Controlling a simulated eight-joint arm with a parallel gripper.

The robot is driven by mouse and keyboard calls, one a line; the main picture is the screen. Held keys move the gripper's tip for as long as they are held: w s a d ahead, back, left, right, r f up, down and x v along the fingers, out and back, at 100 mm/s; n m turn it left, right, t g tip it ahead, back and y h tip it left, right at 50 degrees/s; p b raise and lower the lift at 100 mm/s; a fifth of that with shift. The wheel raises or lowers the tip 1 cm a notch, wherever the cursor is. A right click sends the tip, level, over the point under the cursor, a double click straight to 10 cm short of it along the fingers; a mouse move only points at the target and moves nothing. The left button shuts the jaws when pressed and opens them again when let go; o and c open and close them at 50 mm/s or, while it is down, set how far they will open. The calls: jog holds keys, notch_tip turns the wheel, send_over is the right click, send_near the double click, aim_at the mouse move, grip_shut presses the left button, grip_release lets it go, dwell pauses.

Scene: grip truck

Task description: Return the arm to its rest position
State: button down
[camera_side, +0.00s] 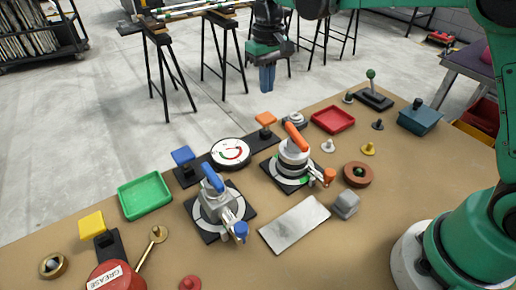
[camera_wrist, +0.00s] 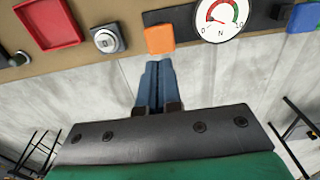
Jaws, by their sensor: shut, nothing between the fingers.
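My gripper (camera_side: 267,79) hangs from my green arm at the top of the side view, raised above the table's far edge. Its two blue fingers (camera_wrist: 154,85) point down and are closed together with nothing between them. In the wrist view the fingertips appear just below an orange square paddle (camera_wrist: 160,39), apart from it as far as I can tell. In the side view that paddle (camera_side: 265,118) stands on a black base on the table, below the gripper. My arm's base stands at the right; my upper arm is partly cut off by the frame.
The brown table (camera_side: 420,200) holds two valve fixtures with a blue handle (camera_side: 213,178) and an orange handle (camera_side: 296,136), a round gauge (camera_side: 231,153), a green tray (camera_side: 145,195), a red tray (camera_side: 333,119) and a joystick (camera_side: 371,88). Trestles (camera_side: 223,45) stand behind. The air around the gripper looks clear.

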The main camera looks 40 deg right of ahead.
jog(key=shift+r, duration=0.4)
jog(key=shift+s+r, duration=0.2)
jog(key=s+d+t, duration=0.3)
jog(key=s+t, duration=0.4)
jog(key=s, duration=0.7)
jog(key=shift+s+d, duration=0.15)
jog(key=shift+s, duration=0.2)
dwell(0.6)
